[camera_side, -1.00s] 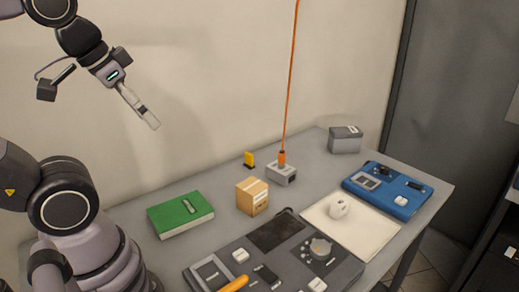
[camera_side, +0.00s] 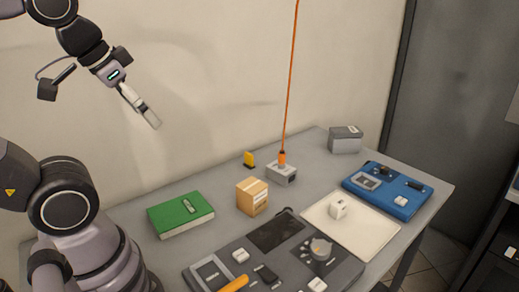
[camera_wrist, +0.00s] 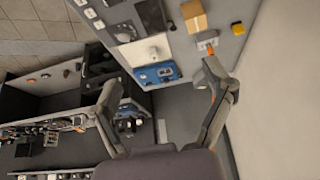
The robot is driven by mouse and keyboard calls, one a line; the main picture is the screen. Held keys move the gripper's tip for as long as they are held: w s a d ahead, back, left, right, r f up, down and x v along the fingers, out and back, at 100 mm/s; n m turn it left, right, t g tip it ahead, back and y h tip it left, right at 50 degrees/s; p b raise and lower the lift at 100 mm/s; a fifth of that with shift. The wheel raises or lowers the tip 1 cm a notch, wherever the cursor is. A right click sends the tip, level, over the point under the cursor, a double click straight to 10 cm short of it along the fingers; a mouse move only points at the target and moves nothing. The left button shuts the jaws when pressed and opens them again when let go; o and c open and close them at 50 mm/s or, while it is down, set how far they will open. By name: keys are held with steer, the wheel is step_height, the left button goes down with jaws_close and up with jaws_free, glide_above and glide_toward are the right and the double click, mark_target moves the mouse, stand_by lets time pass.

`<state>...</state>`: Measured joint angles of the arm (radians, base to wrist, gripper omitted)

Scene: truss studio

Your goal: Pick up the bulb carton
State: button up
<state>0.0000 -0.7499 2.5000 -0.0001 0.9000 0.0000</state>
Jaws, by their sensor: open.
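The likely bulb carton is a small tan cardboard box (camera_side: 252,197) with a label, standing upright on the grey table between the green book and the grey block with the orange cord. It also shows at the top of the wrist view (camera_wrist: 194,15). My gripper (camera_side: 152,118) is high above the table at the upper left, well away from the box. In the wrist view my gripper (camera_wrist: 155,110) has its two fingers spread wide with nothing between them.
A green book (camera_side: 181,214) lies left of the box. A grey block (camera_side: 282,173) with a taut orange cord (camera_side: 290,80) stands behind right, near a yellow object (camera_side: 249,159). A dark control panel (camera_side: 275,255), white mat (camera_side: 370,235), blue panel (camera_side: 388,190) and grey box (camera_side: 345,139) surround it.

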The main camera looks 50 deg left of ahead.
steer(key=shift+o, duration=1)
steer(key=t+y, duration=0.1)
steer(key=t, duration=0.4)
glide_above(247, 188)
steer(key=s+d, duration=0.1)
steer(key=d, duration=0.1)
step_height(247, 188, down, 23)
steer(key=s+f+t, duration=0.1)
steer(key=f, duration=0.2)
steer(key=s+a+f+n, duration=0.1)
steer(key=f, duration=0.2)
steer(key=s+f+t, duration=0.1)
steer(key=f, duration=0.2)
steer(key=shift+s+a+f+n+t+y, duration=0.15)
steer(key=shift+s+f+n+t+y, duration=0.15)
steer(key=shift+f+y, duration=0.1)
steer(key=x, duration=0.7)
steer(key=shift+w, duration=0.2)
steer(key=c, duration=1.1)
steer(key=shift+r, duration=0.15)
steer(key=shift+c, duration=0.2)
